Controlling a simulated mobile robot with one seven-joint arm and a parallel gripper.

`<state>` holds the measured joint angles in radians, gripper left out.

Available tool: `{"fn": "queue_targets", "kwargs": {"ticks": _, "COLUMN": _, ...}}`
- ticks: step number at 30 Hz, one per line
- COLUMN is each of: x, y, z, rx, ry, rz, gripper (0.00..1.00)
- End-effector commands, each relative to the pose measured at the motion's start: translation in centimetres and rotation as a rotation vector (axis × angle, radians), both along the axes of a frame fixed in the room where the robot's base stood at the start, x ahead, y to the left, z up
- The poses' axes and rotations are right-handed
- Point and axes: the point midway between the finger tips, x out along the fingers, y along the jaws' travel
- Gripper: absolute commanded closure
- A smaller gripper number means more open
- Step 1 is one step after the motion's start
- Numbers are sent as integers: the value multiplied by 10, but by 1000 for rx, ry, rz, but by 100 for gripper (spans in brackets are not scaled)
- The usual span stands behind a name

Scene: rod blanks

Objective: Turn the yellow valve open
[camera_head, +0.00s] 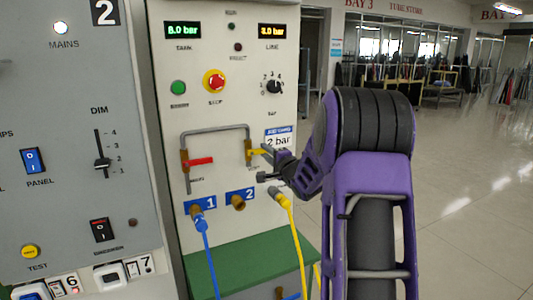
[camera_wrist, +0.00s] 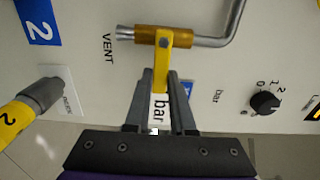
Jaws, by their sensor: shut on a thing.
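The yellow valve lever (camera_head: 256,153) sits on a brass valve body (camera_head: 248,152) at the right leg of a grey bent pipe on the panel. It points right, crosswise to the pipe. In the wrist view the lever (camera_wrist: 161,60) runs from the brass body (camera_wrist: 172,36) down between my gripper's fingers (camera_wrist: 160,92). My gripper (camera_head: 268,163) is shut on the lever; the fingers cover its outer end. The word VENT is printed beside the valve in the wrist view.
A red lever (camera_head: 200,161) is on the pipe's left leg. Below are a blue hose (camera_head: 205,250), a bare brass port (camera_head: 238,203) and a yellow hose (camera_head: 294,235). A knob (camera_head: 274,87) and red stop button (camera_head: 214,81) are above. Open floor lies right.

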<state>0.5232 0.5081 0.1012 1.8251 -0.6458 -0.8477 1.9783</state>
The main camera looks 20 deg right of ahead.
Motion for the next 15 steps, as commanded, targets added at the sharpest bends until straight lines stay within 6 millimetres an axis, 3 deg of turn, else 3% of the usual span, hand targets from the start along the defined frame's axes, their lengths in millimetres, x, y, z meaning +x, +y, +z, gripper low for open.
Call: {"fn": "queue_targets", "kwargs": {"ticks": 15, "x": 0, "y": 0, "z": 6, "rx": -133, "ry": -4, "rz": 0, "gripper": 100}}
